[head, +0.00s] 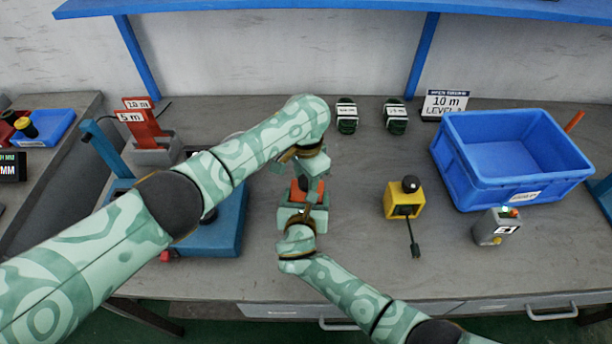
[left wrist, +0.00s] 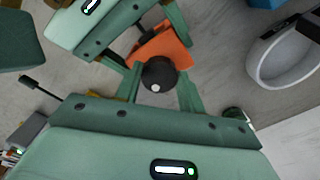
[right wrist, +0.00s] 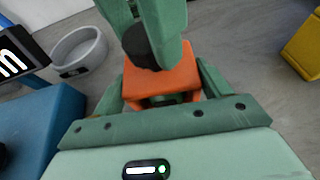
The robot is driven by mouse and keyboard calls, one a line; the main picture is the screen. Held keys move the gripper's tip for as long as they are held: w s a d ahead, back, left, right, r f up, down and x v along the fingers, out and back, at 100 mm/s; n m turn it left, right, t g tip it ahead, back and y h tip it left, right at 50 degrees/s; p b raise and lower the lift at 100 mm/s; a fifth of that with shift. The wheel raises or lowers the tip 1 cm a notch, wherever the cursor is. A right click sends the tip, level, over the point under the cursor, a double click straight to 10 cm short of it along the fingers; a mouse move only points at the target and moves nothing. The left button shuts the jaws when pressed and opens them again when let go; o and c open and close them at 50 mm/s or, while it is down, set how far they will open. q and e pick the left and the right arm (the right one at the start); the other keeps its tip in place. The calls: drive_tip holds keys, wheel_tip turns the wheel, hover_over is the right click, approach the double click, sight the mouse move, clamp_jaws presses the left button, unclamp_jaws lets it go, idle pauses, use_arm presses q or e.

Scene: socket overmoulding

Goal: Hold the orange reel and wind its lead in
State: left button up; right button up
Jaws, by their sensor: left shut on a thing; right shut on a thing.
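The orange reel (head: 313,189) is at the middle of the bench in the head view, partly covered by my grippers. Its orange body also shows in the left wrist view (left wrist: 168,47) and the right wrist view (right wrist: 170,80). My right gripper (head: 303,206) is shut on the reel's body from the near side. My left gripper (head: 304,178) comes from above, shut on the reel's black knob (left wrist: 160,75). The knob sits between its fingers, also in the right wrist view (right wrist: 140,47).
A yellow reel (head: 397,201) with a black plug hanging on its lead stands to the right. Further right are a grey box (head: 496,228) and a blue crate (head: 458,175). A blue fixture (head: 232,222) stands close on the left. A pale ring (right wrist: 80,50) lies nearby.

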sight(306, 180)
use_arm(q)
drive_tip(key=shift+m, duration=0.3)
drive_tip(key=m, duration=1.1)
drive_tip(key=shift+w+m, duration=0.1)
drive_tip(key=shift+m, duration=0.3)
drive_tip(key=o, duration=1)
wheel_tip(306, 180, up, 12)
